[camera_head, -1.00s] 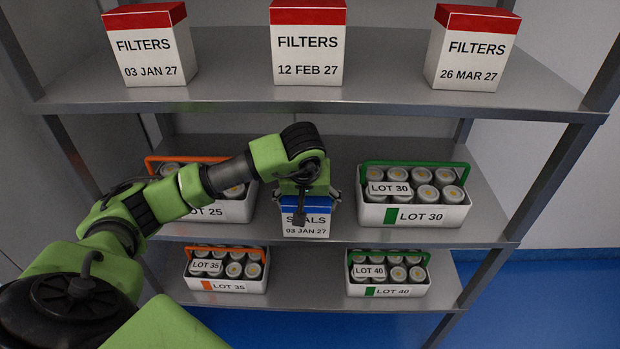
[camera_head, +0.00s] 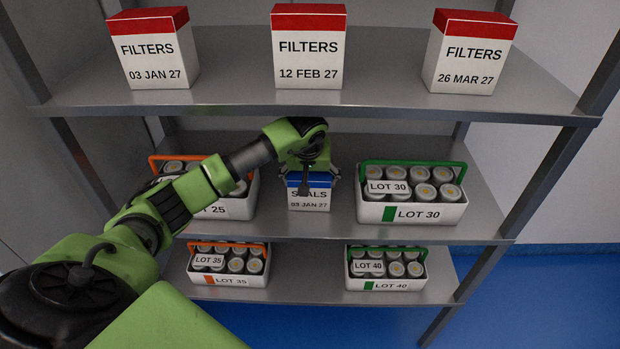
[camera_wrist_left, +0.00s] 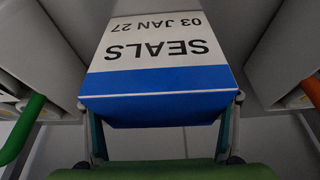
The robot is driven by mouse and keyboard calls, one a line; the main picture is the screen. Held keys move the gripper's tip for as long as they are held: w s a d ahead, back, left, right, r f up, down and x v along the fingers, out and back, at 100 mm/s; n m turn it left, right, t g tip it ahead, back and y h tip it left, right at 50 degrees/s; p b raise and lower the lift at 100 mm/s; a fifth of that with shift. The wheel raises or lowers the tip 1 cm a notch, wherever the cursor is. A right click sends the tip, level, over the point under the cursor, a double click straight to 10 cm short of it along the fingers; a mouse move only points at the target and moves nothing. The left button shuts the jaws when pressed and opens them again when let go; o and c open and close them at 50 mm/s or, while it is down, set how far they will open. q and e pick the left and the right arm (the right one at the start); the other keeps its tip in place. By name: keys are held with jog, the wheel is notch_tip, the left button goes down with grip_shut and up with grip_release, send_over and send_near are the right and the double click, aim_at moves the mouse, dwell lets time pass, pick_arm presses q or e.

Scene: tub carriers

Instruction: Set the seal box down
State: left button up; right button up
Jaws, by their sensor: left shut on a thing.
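The seal box (camera_head: 309,196) is white with a blue top and reads SEALS 03 JAN 27. It is at the middle shelf (camera_head: 290,234), between two tub carriers. My left gripper (camera_head: 309,176) is shut on its upper part from above. In the left wrist view the seal box (camera_wrist_left: 160,65) fills the middle, its blue band between the two fingers (camera_wrist_left: 162,135). The box looks upright. I cannot tell whether its base touches the shelf. My right gripper is not in view.
The LOT 25 carrier (camera_head: 232,208) with an orange handle stands close on the left. The LOT 30 carrier (camera_head: 411,213) with a green handle stands on the right. Above is a shelf (camera_head: 230,95) with three filter boxes. LOT 35 (camera_head: 228,280) and LOT 40 (camera_head: 386,284) carriers stand below.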

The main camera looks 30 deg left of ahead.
pick_arm(q)
jog(key=o, duration=1.4)
jog(key=shift+r, duration=0.1)
jog(key=shift+s+r+b, duration=0.1)
jog(key=shift+r+b, duration=0.15)
jog(key=shift+b, duration=0.15)
jog(key=s+d, duration=0.2)
jog(key=s, duration=0.1)
jog(key=s+d+b, duration=0.1)
jog(key=s, duration=0.2)
jog(key=s+d+b, duration=0.1)
jog(key=s+d, duration=0.1)
jog(key=s, duration=0.1)
jog(key=shift+s+d+r, duration=0.15)
jog(key=shift+s+d, duration=0.1)
jog(key=shift+d, duration=0.05)
jog(key=shift+s+d+r+b, duration=0.1)
jog(key=shift+s+d+b, duration=0.2)
jog(key=shift+s, duration=0.3)
